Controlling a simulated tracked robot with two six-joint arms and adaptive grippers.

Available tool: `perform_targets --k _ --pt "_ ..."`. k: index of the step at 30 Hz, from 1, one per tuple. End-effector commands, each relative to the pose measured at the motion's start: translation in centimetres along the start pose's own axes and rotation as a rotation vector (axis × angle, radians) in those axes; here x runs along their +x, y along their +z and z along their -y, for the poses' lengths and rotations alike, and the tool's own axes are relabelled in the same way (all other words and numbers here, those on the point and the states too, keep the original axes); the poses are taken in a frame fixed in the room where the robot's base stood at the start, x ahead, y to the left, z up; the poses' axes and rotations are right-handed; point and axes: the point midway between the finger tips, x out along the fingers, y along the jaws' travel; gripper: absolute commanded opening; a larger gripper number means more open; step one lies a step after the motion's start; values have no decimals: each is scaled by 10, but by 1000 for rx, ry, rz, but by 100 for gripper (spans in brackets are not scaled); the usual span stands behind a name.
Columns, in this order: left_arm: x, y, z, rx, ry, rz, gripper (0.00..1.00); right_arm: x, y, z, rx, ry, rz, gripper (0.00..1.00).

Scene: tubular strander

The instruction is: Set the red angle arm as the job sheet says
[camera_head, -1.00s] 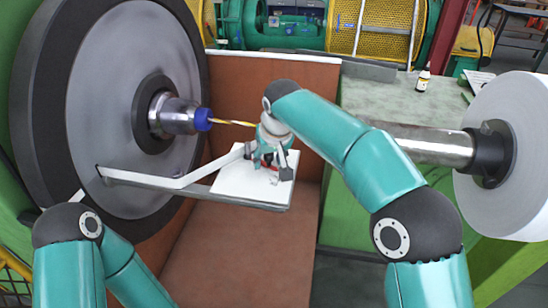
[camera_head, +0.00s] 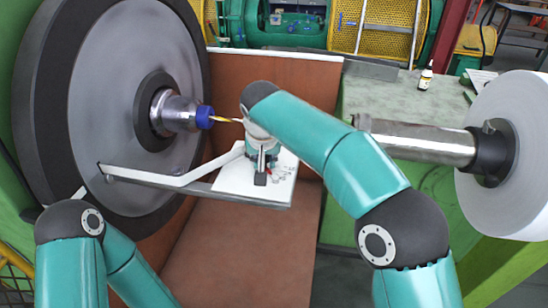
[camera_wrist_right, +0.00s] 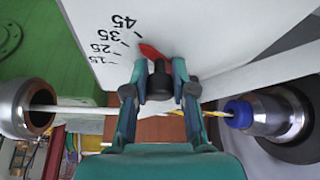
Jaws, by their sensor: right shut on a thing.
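The red angle arm (camera_wrist_right: 151,53) shows in the right wrist view as a red pointer on a white plate marked 15, 25, 35 and 45. Its tip lies near the 35 and 45 marks; I cannot tell the exact reading. A dark knob (camera_wrist_right: 159,82) stands at its base, between the fingers of my right gripper (camera_wrist_right: 159,98), which is shut on it. In the head view the white plate (camera_head: 231,181) sits on a bracket, and my right gripper (camera_head: 262,170) is over it, hiding most of the arm. My left gripper is out of view.
A yellow strand (camera_head: 228,119) runs from a blue-tipped nozzle (camera_head: 203,117) close beside my right wrist. A large grey disc (camera_head: 110,75) stands at left. A metal shaft (camera_head: 425,145) is at right. A small bottle (camera_head: 425,77) and a partly seen sheet (camera_head: 477,79) are on the bench.

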Motion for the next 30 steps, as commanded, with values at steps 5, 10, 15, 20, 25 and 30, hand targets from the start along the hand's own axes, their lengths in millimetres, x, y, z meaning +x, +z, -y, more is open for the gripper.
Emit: perform_targets --k 5,10,15,20,25,30 --pt "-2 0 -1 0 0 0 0 -2 2 4 65 27 -2 0" --pt "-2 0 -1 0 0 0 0 -2 2 5 69 28 -2 0" --pt "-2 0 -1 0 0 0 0 -2 2 5 67 27 -2 37" --pt "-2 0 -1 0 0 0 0 -2 2 5 66 27 -2 51" --pt "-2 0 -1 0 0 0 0 -2 2 4 65 28 -1 51" --pt "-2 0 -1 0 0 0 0 -8 2 5 65 27 -3 51"
